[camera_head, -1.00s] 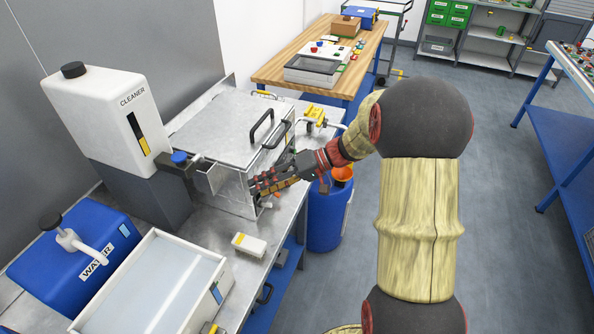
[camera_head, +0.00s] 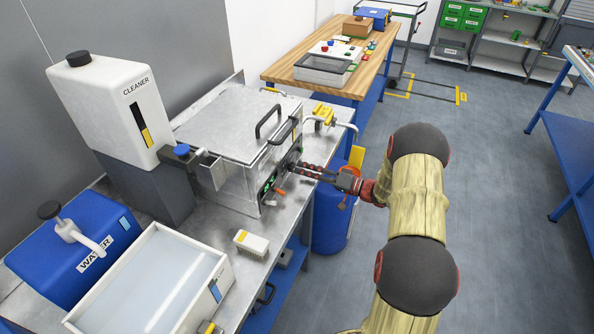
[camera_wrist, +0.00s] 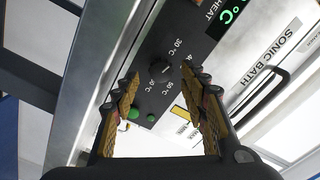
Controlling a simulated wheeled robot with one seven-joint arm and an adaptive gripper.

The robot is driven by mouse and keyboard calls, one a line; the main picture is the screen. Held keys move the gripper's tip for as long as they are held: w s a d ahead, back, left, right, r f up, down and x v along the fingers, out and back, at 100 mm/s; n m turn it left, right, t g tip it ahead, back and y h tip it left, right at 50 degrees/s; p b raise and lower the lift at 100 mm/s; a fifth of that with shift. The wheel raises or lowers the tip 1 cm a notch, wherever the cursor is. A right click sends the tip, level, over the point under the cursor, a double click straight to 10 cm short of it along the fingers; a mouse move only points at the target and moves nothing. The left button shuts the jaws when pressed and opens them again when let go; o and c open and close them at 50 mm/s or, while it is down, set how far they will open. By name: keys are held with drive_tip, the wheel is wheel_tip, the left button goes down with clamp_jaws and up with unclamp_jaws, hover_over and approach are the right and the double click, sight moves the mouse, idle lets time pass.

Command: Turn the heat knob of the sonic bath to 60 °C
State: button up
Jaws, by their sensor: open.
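The sonic bath (camera_head: 225,125) is a steel box with a lid on the bench. Its dark control panel (camera_head: 268,186) faces my gripper (camera_head: 299,168). In the wrist view the round black heat knob (camera_wrist: 166,72) sits by the "HEAT" label, with temperature marks around it including 30 °C. The pointer's exact setting is too small to read. My gripper (camera_wrist: 162,84) is open, its fingertips on either side of the knob in the picture. I cannot tell whether they touch it. A green display (camera_wrist: 234,12) shows partly, its digits cut off.
Green buttons (camera_wrist: 134,114) and a yellow-marked label (camera_wrist: 184,118) lie near the knob. An orange-handled valve (camera_head: 279,192) sits low on the bath's front. A blue drum (camera_head: 328,220) stands beside the bench. The cleaner dispenser (camera_head: 105,100) stands left of the bath.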

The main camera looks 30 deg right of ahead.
sight(292, 167)
drive_tip(key=shift+x, duration=1.75)
drive_tip(key=shift+s, duration=0.1)
drive_tip(key=shift+c, duration=0.4)
clamp_jaws()
